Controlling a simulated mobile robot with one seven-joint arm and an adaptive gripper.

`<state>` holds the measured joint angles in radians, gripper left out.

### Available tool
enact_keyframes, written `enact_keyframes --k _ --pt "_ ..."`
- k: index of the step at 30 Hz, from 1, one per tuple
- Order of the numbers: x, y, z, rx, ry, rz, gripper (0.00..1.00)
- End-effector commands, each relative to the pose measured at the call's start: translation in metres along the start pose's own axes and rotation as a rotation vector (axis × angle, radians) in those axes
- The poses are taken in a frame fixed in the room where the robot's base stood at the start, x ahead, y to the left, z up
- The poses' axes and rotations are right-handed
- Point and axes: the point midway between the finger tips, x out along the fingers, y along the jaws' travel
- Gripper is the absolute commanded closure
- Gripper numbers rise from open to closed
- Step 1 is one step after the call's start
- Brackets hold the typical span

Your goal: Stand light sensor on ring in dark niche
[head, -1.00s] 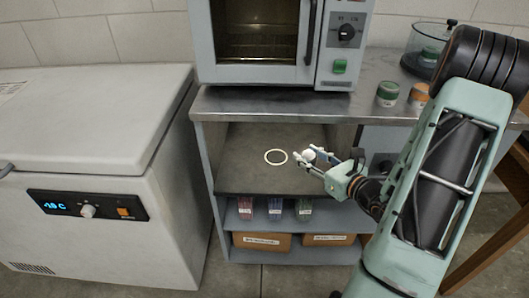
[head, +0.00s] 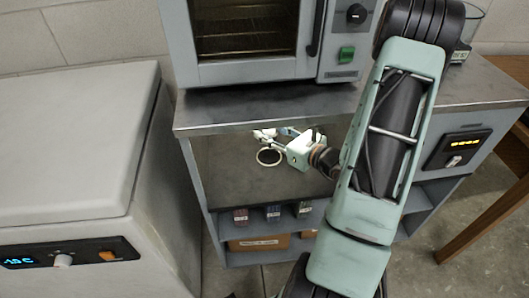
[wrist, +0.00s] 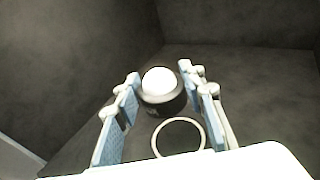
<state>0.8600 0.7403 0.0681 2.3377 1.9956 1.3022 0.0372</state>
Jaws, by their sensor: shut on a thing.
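The light sensor (wrist: 160,90) has a white dome on a dark round base. In the wrist view it sits upright between the fingers of my gripper (wrist: 163,96), which is shut on it. The white ring (wrist: 153,139) lies flat on the niche floor, nearer the wrist camera than the sensor, so the two do not line up in that view. In the head view my gripper (head: 272,135) is inside the dark niche (head: 222,180), just behind the ring (head: 258,157). The sensor is hard to make out there, and its height above the floor cannot be told.
The niche lies under a metal counter (head: 225,112) bearing an oven (head: 245,35). Its dark walls are close around my gripper. Small labelled bins (head: 273,212) and a cardboard box (head: 258,243) sit on shelves below. A white chest freezer (head: 65,150) stands at left.

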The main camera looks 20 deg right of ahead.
Motion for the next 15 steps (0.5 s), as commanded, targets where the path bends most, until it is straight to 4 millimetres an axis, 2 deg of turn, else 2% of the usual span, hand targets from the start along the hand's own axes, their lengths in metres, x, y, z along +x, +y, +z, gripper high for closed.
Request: enact_keyframes --k 1,3,11,15 --pt "0.003 0.0 -0.017 0.004 0.001 0.0 0.88" --pt "0.006 0.0 -0.029 0.004 0.001 0.0 0.88" --pt "0.01 0.0 -0.049 0.001 0.0 0.0 0.88" --pt "0.014 0.001 -0.07 0.002 0.001 0.001 0.88"
